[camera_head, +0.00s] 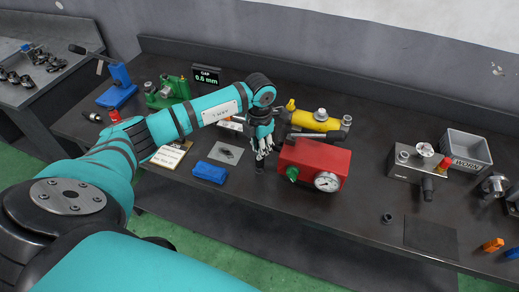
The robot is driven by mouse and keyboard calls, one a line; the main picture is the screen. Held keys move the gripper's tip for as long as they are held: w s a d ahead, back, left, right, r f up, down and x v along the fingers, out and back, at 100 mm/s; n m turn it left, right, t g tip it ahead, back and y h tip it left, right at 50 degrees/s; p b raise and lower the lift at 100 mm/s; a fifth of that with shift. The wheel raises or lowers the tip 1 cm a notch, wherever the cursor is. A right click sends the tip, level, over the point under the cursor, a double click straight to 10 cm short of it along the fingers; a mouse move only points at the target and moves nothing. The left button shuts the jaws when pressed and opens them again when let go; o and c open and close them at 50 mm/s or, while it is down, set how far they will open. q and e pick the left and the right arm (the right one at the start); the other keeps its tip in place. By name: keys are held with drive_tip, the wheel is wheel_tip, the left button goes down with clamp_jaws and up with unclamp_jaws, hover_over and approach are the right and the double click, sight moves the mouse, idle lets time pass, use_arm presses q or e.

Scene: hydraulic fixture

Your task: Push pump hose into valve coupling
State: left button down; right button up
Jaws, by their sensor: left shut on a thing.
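My left gripper (262,152) points down just left of the red block (315,158). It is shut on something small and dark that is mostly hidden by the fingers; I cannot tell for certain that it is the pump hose. The red block has a green knob and a round gauge on its front. A yellow cylinder-shaped unit (313,119) lies behind it. I cannot make out the valve coupling or whether hose and coupling touch. A small display (206,76) at the back reads "GAP 0.6 mm". My right gripper is not in view.
A blue block (210,172) and a grey plate (226,153) lie left of the gripper. Green (167,91) and blue (118,86) fixtures stand further left. At right are a grey gauge block (414,164), a grey bin (466,149) and a dark mat (431,236). The front middle is mostly clear.

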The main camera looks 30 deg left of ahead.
use_arm(q)
drive_tip(key=shift+r+p, duration=1.15)
drive_tip(key=shift+r, duration=0.95)
drive_tip(key=c, duration=1.8)
unclamp_jaws()
clamp_jaws()
